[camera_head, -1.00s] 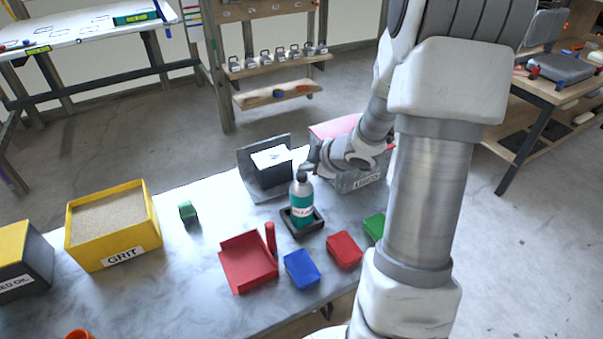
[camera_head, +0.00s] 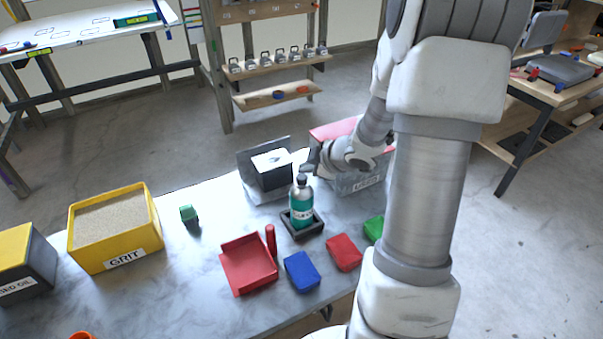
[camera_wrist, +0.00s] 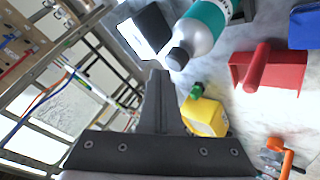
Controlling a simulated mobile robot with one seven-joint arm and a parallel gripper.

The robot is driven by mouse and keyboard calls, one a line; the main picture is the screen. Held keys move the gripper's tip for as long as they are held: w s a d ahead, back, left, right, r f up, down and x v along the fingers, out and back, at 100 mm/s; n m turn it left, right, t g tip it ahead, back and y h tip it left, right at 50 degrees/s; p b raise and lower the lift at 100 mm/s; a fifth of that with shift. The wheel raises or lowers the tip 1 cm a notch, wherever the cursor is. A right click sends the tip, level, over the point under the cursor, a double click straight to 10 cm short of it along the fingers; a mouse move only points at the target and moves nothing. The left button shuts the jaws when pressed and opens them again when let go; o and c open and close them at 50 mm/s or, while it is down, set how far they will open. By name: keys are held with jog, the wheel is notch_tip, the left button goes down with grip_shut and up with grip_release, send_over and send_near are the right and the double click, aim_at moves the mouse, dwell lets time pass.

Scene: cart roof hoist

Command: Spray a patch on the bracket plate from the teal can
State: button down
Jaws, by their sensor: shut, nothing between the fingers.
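The teal can (camera_head: 302,210), with a grey top and dark cap, stands upright in a dark square holder (camera_head: 317,228) on the bench. In the wrist view the can (camera_wrist: 208,24) lies at the top, its cap close to my fingers. Behind it stands a grey angled piece with a dark block whose face is white (camera_head: 271,160), which may be the bracket plate; the white face also shows in the wrist view (camera_wrist: 137,38). My gripper (camera_head: 306,167) is shut and empty, just above and beside the can's cap. I cannot tell whether they touch.
A red-lidded grey box (camera_head: 356,184) stands right of the can, close to my wrist. A red tray (camera_head: 247,264), a blue block (camera_head: 301,271) and a red block (camera_head: 344,252) lie in front. A yellow GRIT box (camera_head: 115,228) stands left; the bench between is mostly clear.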

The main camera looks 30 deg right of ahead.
aim_at(306, 178)
notch_tip(306, 178, up, 6)
jog(key=p, duration=0.6)
dwell(2.6)
